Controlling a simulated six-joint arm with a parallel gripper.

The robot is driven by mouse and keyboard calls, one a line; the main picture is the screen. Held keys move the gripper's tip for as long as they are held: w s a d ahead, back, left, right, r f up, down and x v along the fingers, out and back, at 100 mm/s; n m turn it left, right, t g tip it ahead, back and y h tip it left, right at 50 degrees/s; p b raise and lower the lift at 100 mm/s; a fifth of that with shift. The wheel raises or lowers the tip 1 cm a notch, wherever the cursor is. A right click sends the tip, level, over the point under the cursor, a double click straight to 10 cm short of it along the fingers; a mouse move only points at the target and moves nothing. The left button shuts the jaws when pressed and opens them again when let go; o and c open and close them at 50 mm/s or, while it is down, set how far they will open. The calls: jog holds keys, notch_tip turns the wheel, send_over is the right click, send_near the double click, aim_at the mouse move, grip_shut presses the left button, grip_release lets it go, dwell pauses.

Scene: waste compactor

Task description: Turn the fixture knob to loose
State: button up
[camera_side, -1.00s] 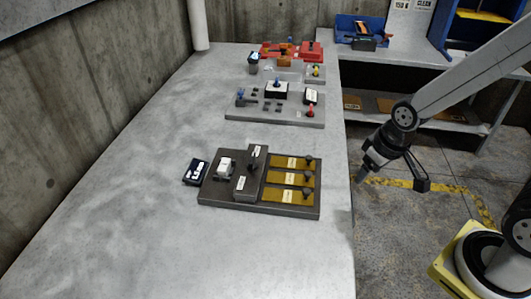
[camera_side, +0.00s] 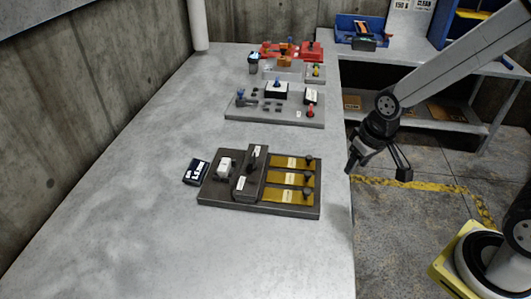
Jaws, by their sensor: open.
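A dark fixture board (camera_side: 226,199) lies on the grey bench.
A small dark box with a white display (camera_side: 196,172) lies left of the board. Beyond it are a grey panel (camera_side: 236,113) with several controls and red units (camera_side: 311,51). A blue bin (camera_side: 346,24) stands on the rear table. The front of the bench is clear.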

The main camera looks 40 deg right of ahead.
jog(key=w+a+r+m+g, duration=0.1)
jog(key=w+a+m, duration=0.4)
jog(key=w, duration=0.8)
jog(key=m+g, duration=0.1)
jog(key=m, duration=0.2)
send_over(252, 157)
jog(key=shift+f, duration=0.55)
jog(key=shift+f, duration=0.15)
jog(key=shift+f, duration=3.75)
grip_shut()
